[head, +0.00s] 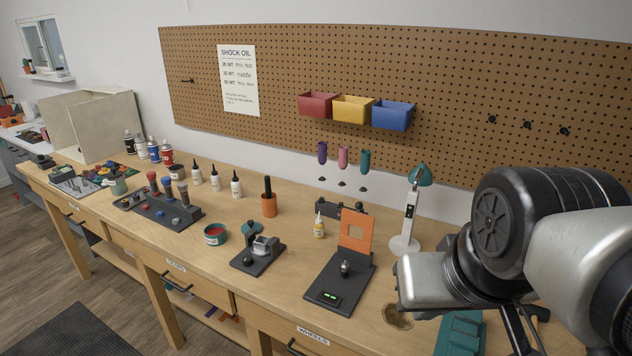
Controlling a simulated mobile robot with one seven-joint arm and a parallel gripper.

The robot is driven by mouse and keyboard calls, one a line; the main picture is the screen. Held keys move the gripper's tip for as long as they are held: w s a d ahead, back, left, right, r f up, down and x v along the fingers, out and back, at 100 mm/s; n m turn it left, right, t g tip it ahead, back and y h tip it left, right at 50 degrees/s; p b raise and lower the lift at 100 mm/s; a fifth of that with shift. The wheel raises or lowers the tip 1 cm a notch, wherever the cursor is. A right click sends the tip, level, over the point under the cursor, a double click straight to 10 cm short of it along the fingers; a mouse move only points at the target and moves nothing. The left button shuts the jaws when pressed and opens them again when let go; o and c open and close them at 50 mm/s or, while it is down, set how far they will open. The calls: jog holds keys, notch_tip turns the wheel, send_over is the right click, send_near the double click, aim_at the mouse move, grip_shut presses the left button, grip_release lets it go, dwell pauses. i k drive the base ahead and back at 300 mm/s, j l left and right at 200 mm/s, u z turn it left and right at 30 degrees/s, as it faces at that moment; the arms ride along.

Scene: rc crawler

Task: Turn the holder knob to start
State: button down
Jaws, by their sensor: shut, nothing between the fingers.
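A dark device with an upright orange plate (356,232) stands at the middle right of the bench in the head view. A small dark knob (345,268) rises from its base, and a green lit display (330,296) is at its front. To its left, a smaller dark base carries a grey clamp-like holder (264,245) and a small dark knob (248,259). I cannot tell which knob is the holder knob. My gripper (522,335) is at the lower right, right of both devices and apart from them. It is shut and empty; my arm and the frame edge partly hide it.
A white lamp (405,243) with a teal head stands between the orange-plate device and my arm. A teal item (460,333) lies below my arm. The bench's front edge is close.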

aim_at(247, 259)
jog(key=u, duration=0.75)
jog(key=i+j, duration=0.2)
jog(key=j, duration=0.15)
jog(key=i+j, duration=0.25)
jog(key=j, duration=0.15)
jog(key=i+j, duration=0.2)
jog(key=j, duration=0.15)
jog(key=u, duration=0.05)
